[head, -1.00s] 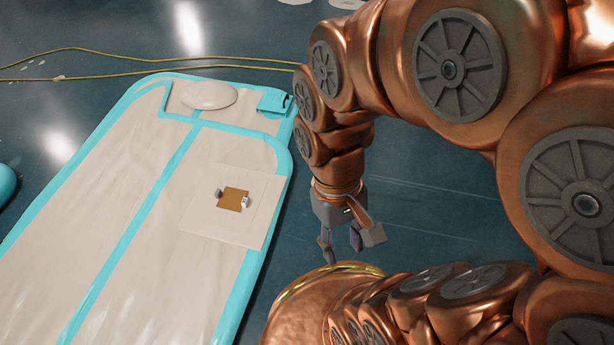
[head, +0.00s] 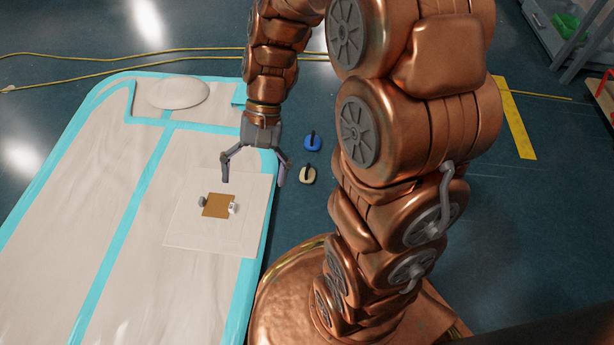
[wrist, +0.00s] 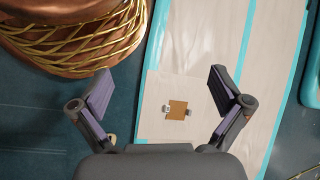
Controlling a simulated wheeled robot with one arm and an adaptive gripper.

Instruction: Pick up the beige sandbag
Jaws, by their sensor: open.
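The beige sandbag (head: 308,174) lies on the dark floor just right of the inflatable track, with a dark handle or strap on top. In the wrist view only a small beige bit (wrist: 112,139) shows by the left finger's base, probably this sandbag. My gripper (head: 253,182) is open and empty, fingers spread wide, above the track's right edge. In the head view it is left of the beige sandbag and apart from it.
A blue sandbag (head: 312,142) lies just behind the beige one. The white inflatable track (head: 95,220) with turquoise edging fills the left; a brown square (head: 217,206) with small blocks lies on its pale sheet. A yellow cable (head: 120,54) crosses behind. Floor right of the sandbags is partly hidden by my arm.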

